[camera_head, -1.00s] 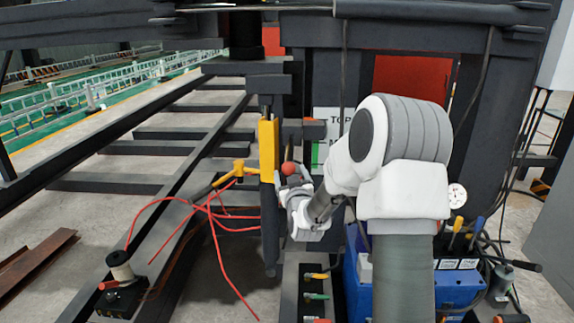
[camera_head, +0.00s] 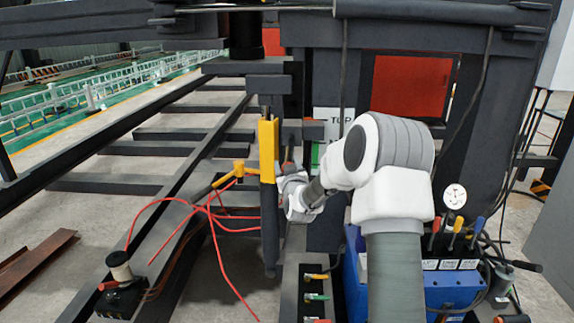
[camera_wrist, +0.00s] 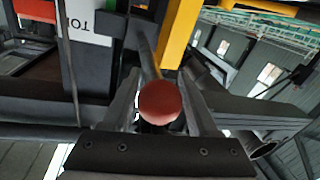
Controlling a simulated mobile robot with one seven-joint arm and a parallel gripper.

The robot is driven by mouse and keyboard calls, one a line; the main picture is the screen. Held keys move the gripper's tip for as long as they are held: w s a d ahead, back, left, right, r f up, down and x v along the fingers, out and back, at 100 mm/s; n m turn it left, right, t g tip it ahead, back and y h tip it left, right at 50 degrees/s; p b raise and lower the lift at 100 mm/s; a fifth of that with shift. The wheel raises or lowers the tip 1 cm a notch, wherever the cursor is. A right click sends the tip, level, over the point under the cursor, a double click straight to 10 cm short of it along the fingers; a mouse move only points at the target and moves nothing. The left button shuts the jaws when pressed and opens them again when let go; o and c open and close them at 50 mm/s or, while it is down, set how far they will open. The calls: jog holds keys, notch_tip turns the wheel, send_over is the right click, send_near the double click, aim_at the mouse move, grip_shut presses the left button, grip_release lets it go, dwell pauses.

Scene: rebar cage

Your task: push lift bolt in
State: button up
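The lift bolt, a rod ending in a red ball knob (camera_wrist: 161,101), shows in the middle of the wrist view. Its rod runs away from the knob toward a yellow upright bracket (camera_wrist: 176,34). My gripper (camera_wrist: 160,78) has one finger on each side of the knob, with a gap between the fingertips, so it looks open around the bolt. The knob sits close in front of the dark palm bar; whether it touches the bar I cannot tell. In the head view my gripper (camera_head: 285,182) is just right of the yellow bracket (camera_head: 267,150) and hides the knob.
A yellow handle (camera_head: 236,172) sticks out left of the bracket, with red cables (camera_head: 205,212) hanging below. A dark post (camera_head: 270,230) stands under the bracket. A blue box (camera_head: 445,288) with gauge and tools is at lower right. A white sign (camera_head: 333,122) is behind my wrist.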

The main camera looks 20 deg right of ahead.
aim_at(287, 158)
grip_shut()
jog(key=shift+a, duration=0.1)
jog(key=shift+w, duration=0.15)
jog(key=w, duration=0.1)
jog(key=w+d+b, duration=0.1)
jog(key=w, duration=0.1)
jog(key=shift+w+d, duration=0.3)
jog(key=shift+w, duration=0.25)
jog(key=shift+d+r, duration=0.1)
jog(key=shift+r, duration=0.1)
jog(key=shift+o, duration=2.2)
grip_release()
jog(key=shift+w+f, duration=0.15)
jog(key=shift+w, duration=0.05)
jog(key=shift+d, duration=0.1)
